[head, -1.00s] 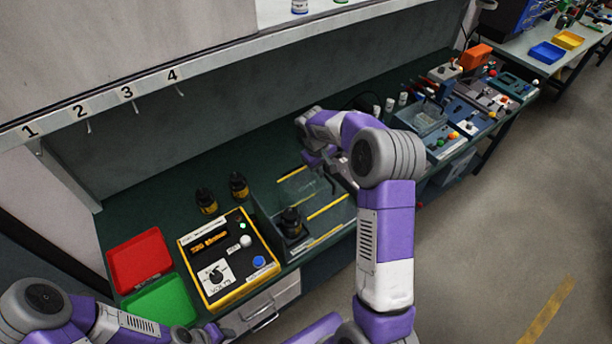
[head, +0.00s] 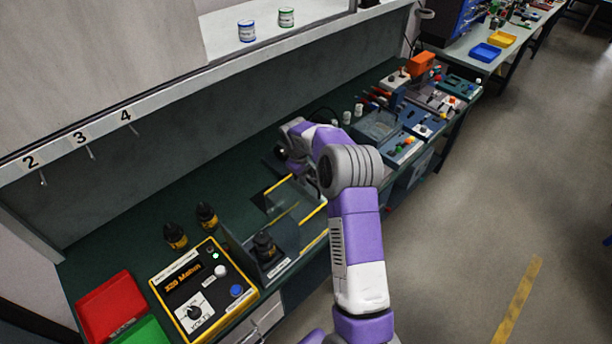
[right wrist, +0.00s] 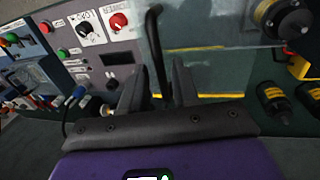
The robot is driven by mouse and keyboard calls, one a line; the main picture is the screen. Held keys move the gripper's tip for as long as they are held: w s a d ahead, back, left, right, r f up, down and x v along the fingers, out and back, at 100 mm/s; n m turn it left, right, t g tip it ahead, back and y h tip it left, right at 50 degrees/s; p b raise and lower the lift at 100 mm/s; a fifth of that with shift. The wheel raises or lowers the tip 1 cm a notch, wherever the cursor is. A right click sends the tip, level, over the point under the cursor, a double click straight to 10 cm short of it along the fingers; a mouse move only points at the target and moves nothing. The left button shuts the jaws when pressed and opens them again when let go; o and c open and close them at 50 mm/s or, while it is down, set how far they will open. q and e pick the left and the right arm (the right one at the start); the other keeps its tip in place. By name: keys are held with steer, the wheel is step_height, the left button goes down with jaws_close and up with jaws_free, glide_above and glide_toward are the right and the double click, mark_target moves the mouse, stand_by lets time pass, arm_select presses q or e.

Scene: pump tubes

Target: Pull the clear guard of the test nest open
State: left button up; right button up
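The test nest (head: 283,268) stands right of the yellow-edged meter box, with a black round part (head: 265,246) in its left end. Its clear guard (head: 283,205) is a see-through panel among yellow strips; its exact edges are hard to make out. A black bar handle (right wrist: 153,40) stands up in the right wrist view. My right gripper (right wrist: 158,90) has its two dark fingers apart on either side of the handle's lower end; firm contact is not visible. In the head view my right gripper (head: 297,172) is at the nest's far right end, partly hidden by my arm. My left gripper is out of view.
The yellow-edged meter box (head: 203,290), two black bottles (head: 190,228) and a red tray (head: 110,303) lie to the left. A grey control panel with knobs (right wrist: 95,40) is close beside the handle. More devices (head: 405,147) fill the bench's right end.

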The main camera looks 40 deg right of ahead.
steer(key=shift+o, duration=0.4)
step_height(320, 180, up, 7)
steer(key=a, duration=0.1)
steer(key=shift+a+r, duration=0.2)
steer(key=shift+a, duration=0.1)
stand_by(0.4)
